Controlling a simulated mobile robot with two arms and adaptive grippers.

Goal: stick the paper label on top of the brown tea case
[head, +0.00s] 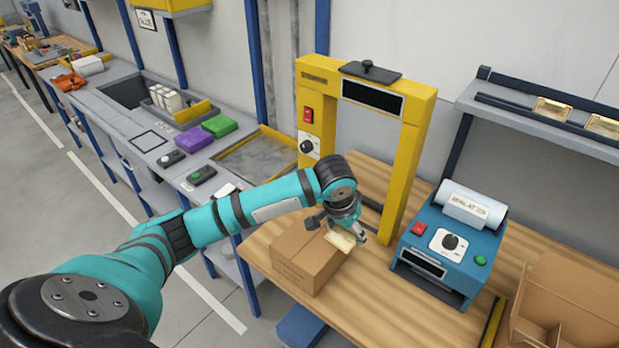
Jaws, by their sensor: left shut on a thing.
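The brown tea case (291,262) is a closed cardboard box standing on the wooden bench, with print on its front side. My left gripper (338,230) reaches over the right part of its top from the left, pointing down. It is shut on the small cream paper label (340,240), which lies about flat at the fingertips. The label is over or just at the case's top right edge; I cannot tell whether it touches the cardboard. The gripper hides part of the case's top. My right gripper is not in view.
A yellow arch frame (421,110) stands right behind the case. A blue label printer (445,251) with a white roll stands to the right. An open cardboard box (570,295) is at the far right. The wooden bench (375,300) is clear in front of the printer.

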